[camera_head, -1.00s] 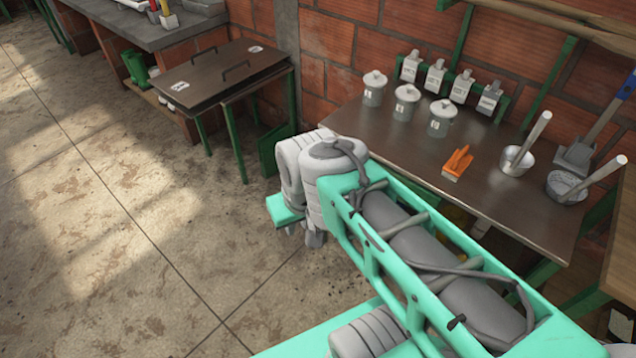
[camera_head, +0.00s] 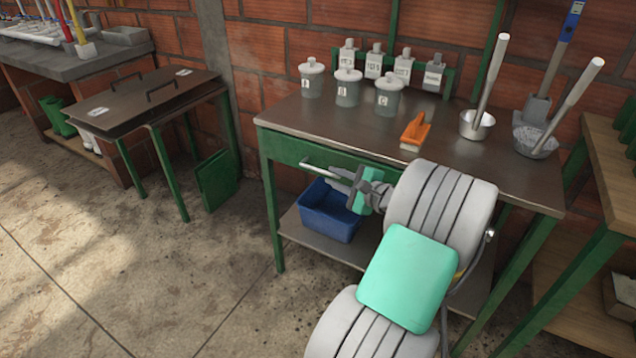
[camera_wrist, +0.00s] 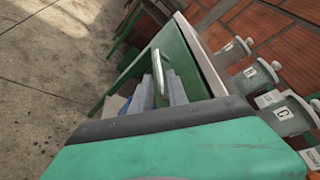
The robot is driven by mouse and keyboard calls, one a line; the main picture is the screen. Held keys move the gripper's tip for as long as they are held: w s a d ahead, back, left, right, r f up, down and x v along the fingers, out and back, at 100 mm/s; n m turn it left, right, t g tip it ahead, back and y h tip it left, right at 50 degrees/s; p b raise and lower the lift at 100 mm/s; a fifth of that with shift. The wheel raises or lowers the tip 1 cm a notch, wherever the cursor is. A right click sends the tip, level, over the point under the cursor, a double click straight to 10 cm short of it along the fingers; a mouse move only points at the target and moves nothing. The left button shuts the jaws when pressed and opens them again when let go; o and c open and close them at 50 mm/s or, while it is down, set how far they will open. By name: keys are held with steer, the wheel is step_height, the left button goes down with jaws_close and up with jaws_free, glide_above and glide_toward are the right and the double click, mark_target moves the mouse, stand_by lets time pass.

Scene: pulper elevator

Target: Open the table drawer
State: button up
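The table (camera_head: 470,165) has a dark metal top and a green frame. Its green drawer front (camera_head: 288,149) sits under the top and looks flush with the frame, so the drawer appears closed. A pale metal bar handle (camera_head: 318,170) runs along the front, and the handle also shows in the wrist view (camera_wrist: 159,72). My gripper (camera_head: 340,180) is at the right part of the handle. In the wrist view its two grey fingers (camera_wrist: 160,94) are apart, with the handle's near end between them. My wrist hides the right side of the drawer; contact cannot be told.
A blue bin (camera_head: 325,212) stands on the table's lower shelf, just below my gripper. Lidded jars (camera_head: 347,90), an orange brush (camera_head: 415,133) and metal pots (camera_head: 477,125) stand on top. The floor (camera_head: 190,270) to the left is clear.

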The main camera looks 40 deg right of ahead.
mark_target(321, 171)
steer(key=b+x, duration=0.1)
steer(key=x, duration=0.6)
steer(key=shift+w+a, duration=0.1)
steer(key=shift+a, duration=0.1)
jaws_close()
stand_by(1.0)
